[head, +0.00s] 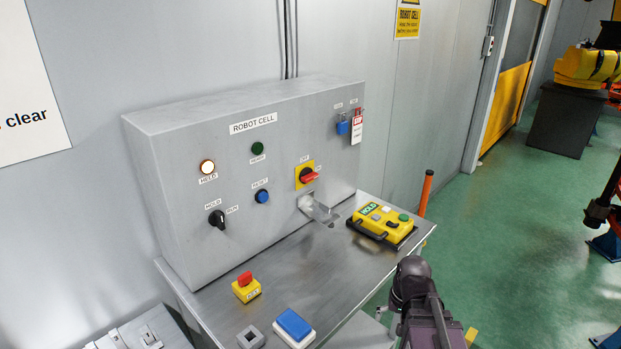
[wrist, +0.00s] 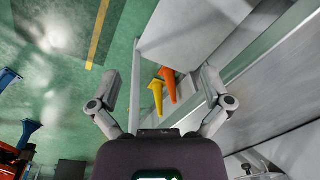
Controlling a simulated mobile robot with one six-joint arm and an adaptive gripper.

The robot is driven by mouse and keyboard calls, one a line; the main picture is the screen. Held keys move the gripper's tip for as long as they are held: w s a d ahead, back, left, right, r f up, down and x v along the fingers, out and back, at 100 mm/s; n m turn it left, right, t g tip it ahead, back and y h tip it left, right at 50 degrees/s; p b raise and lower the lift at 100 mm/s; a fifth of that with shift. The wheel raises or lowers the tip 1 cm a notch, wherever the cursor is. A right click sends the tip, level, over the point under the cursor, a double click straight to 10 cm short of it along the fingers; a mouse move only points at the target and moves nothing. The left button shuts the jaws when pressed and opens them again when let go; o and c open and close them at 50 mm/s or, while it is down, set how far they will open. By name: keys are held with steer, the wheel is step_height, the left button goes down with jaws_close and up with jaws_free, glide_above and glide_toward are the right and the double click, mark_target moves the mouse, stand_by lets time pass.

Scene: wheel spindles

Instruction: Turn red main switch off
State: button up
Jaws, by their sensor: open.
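The red main switch (head: 309,176) is a rotary handle on a yellow plate on the front of the grey ROBOT CELL panel (head: 180,150). Its handle lies about horizontal, pointing right toward a small label that seems to read ON. A label that seems to read OFF is above the plate. My gripper (wrist: 160,75) is open and empty in the wrist view, its two fingers wide apart above the green floor. The switch does not show in the wrist view. In the head view my arm is at the lower right, away from the switch, and the fingers cannot be made out.
A metal bracket (head: 318,209) sticks out below the switch. A black selector (head: 217,219) is left. Orange (wrist: 169,82) and yellow cones (wrist: 157,95) are on the floor.

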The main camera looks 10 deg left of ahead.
steer(key=w+a+m+y, duration=0.1)
steer(key=w+a, duration=0.1)
steer(key=w, duration=0.1)
steer(key=w+a+r+m+t+y, duration=0.1)
steer(key=w+a+m, duration=0.1)
steer(key=w, duration=0.1)
steer(key=w+a+r+m+t+y, duration=0.1)
steer(key=w+a+y, duration=0.1)
steer(key=w+a, duration=0.1)
steer(key=shift+r+m, duration=0.2)
steer(key=shift+m, duration=0.2)
steer(key=w+a+r+m+t+y, duration=0.2)
steer(key=w+a+r+m+y, duration=0.25)
steer(key=w, duration=0.25)
steer(key=m+t+y, duration=0.5)
steer(key=m+t, duration=0.2)
steer(key=m, duration=0.9)
glide_toward(313, 178)
steer(key=v, duration=0.3)
steer(key=shift+r+n, duration=0.25)
steer(key=shift+r, duration=0.05)
steer(key=shift+a, duration=0.15)
steer(key=x, duration=1.3)
steer(key=shift+w+a+f, duration=0.25)
